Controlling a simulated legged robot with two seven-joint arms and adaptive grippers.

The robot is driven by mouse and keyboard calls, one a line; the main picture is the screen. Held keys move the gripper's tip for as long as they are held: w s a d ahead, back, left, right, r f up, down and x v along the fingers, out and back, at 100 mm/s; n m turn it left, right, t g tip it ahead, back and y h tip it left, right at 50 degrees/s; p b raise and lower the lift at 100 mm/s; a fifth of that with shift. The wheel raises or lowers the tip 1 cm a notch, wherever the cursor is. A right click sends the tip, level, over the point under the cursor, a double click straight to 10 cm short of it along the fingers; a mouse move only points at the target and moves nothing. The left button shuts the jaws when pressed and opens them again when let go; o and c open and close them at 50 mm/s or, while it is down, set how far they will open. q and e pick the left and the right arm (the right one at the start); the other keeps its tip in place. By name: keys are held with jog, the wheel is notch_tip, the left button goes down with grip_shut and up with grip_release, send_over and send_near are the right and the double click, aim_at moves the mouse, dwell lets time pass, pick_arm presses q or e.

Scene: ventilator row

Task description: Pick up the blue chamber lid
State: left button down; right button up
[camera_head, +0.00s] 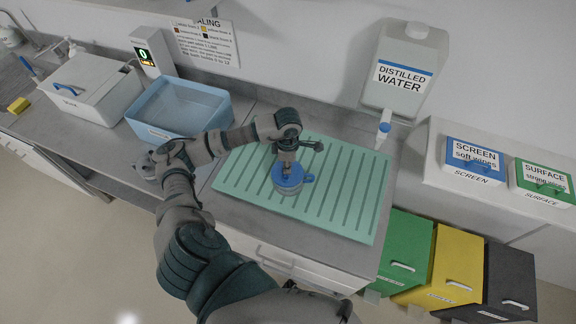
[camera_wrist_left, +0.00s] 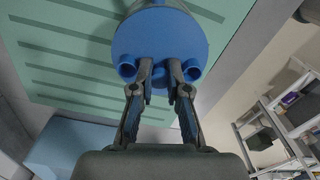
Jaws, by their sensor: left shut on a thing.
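The blue chamber lid (camera_head: 291,180) is a round disc with short blue ports at its edge. It is over a greyish chamber body on the green ribbed mat (camera_head: 345,208); the lid appears to be seated on that body. In the left wrist view the lid (camera_wrist_left: 160,35) fills the top middle, with the chamber's grey side partly showing beyond it. My left gripper (camera_head: 287,172) comes down from above and is shut on the lid. Its two fingers (camera_wrist_left: 162,72) show between two ports; the exact part gripped is hidden. My right gripper is not in view.
A blue basin (camera_head: 178,108) and white box (camera_head: 92,88) stand left on the counter. A distilled water tank (camera_head: 405,68) with a tap (camera_head: 384,128) is behind the mat. Wipe boxes (camera_head: 473,160) are right, above coloured bins (camera_head: 445,262). The mat's right side is clear.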

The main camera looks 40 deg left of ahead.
pick_arm(q)
jog(key=r, duration=0.2)
jog(key=b, duration=0.1)
jog(key=shift+s+d+r, duration=0.2)
jog(key=shift+s+r, duration=0.05)
jog(key=shift+r, duration=0.15)
jog(key=s+d+r+p, duration=0.2)
jog(key=s+d, duration=0.6)
jog(key=s, duration=0.4)
jog(key=w+a+m, duration=0.1)
jog(key=w+a, duration=0.1)
jog(key=w, duration=0.2)
jog(key=w+a+r+m+p, duration=0.1)
jog(key=w+a+m, duration=0.1)
jog(key=w+a, duration=0.1)
jog(key=w+a+m, duration=0.1)
jog(key=w+a, duration=0.1)
jog(key=w, duration=0.3)
jog(key=shift+a+r+m+p, duration=0.2)
jog(key=shift+r+m+p, duration=0.1)
jog(key=shift+r+p, duration=0.05)
jog(key=shift+w+a+m, duration=0.3)
jog(key=shift+w+a, duration=0.1)
jog(key=shift+f+b, duration=2.2)
jog(key=shift+f, duration=0.95)
jog(key=shift+r, duration=0.15)
jog(key=shift+b, duration=0.3)
